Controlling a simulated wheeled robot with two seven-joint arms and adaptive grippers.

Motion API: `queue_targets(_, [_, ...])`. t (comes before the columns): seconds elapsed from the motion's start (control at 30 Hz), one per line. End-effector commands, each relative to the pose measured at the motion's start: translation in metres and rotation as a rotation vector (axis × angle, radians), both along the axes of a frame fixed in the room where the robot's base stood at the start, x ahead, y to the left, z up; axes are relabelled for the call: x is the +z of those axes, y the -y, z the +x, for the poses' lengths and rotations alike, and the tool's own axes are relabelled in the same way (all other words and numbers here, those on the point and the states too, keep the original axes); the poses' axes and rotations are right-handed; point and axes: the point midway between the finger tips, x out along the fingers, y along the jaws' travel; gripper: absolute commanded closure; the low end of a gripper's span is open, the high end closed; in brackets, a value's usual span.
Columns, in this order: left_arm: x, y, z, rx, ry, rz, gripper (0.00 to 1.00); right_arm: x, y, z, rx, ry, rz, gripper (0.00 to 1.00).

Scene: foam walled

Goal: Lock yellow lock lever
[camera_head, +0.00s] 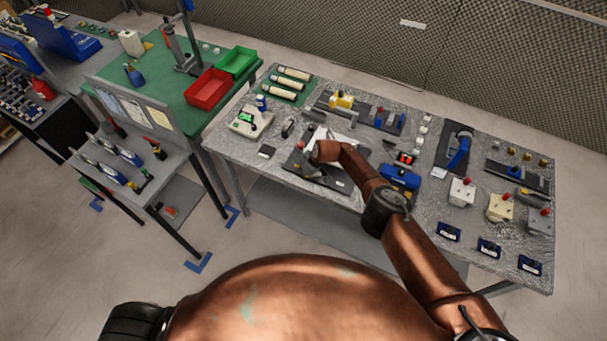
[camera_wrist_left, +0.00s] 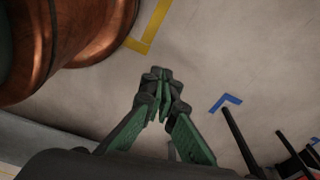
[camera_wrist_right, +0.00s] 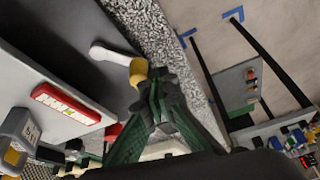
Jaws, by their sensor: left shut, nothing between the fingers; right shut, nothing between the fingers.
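In the right wrist view a lever with a white handle (camera_wrist_right: 112,54) and a short yellow cylinder (camera_wrist_right: 138,72) lies over a dark grey plate (camera_wrist_right: 85,45). My right gripper (camera_wrist_right: 160,82) is shut and empty. Its fingertips appear right beside the yellow part; I cannot tell whether they touch. In the head view my right arm reaches over the grey table to the dark plate (camera_head: 340,181), and its wrist hides the lever. My left gripper (camera_wrist_left: 158,80) is shut and empty above the bare floor; it is out of the head view.
On the table (camera_head: 225,151) are a blue device (camera_head: 400,178), a yellow part (camera_head: 342,101) and several switch boxes. A green workbench (camera_head: 150,78) with red and green bins stands to the left.

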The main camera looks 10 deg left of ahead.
Motion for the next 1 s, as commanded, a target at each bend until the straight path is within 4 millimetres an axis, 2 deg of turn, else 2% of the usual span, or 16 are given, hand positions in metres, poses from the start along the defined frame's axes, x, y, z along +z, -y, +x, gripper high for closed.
queue_targets(0.37, [-0.0009,-0.0004,-0.0104,0.002,-0.013,0.000,1.00,-0.0011,0.0029,0.0001,-0.001,-0.001,-0.003,1.00])
queue_targets(1.0, [-0.0006,-0.0003,-0.0101,0.002,-0.013,0.000,1.00,-0.0012,0.0035,0.0001,-0.003,-0.001,-0.003,1.00])
